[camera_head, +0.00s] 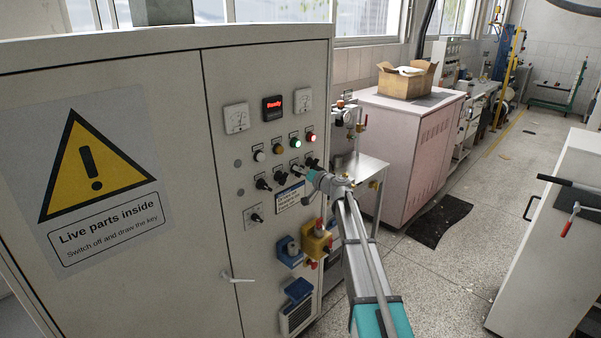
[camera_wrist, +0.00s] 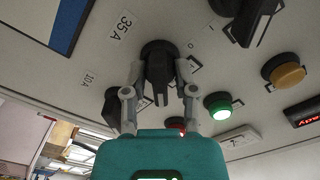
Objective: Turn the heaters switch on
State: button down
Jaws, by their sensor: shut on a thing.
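The grey control cabinet (camera_head: 226,145) carries a row of black rotary switches below its lamps. My gripper (camera_head: 304,173) is at the right part of this row in the head view. In the wrist view my gripper (camera_wrist: 158,85) has its two fingers on either side of a black switch knob (camera_wrist: 157,62), shut on it. Another black knob (camera_wrist: 249,20) is at the upper right and one (camera_wrist: 111,108) at the lower left of that view. I cannot read which switch is labelled for the heaters. A green lamp (camera_wrist: 219,105) is lit beside the held knob.
A red-lit display (camera_head: 273,107) sits between two gauges. Below are a blue socket (camera_head: 289,251) and a yellow box (camera_head: 316,238) with a red part. A small metal table (camera_head: 362,167) and a pink cabinet (camera_head: 405,155) with a cardboard box (camera_head: 404,82) stand to the right.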

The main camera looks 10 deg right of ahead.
jog(key=shift+w+d, duration=0.15)
jog(key=c, duration=0.7)
grip_release()
jog(key=v, duration=1.2)
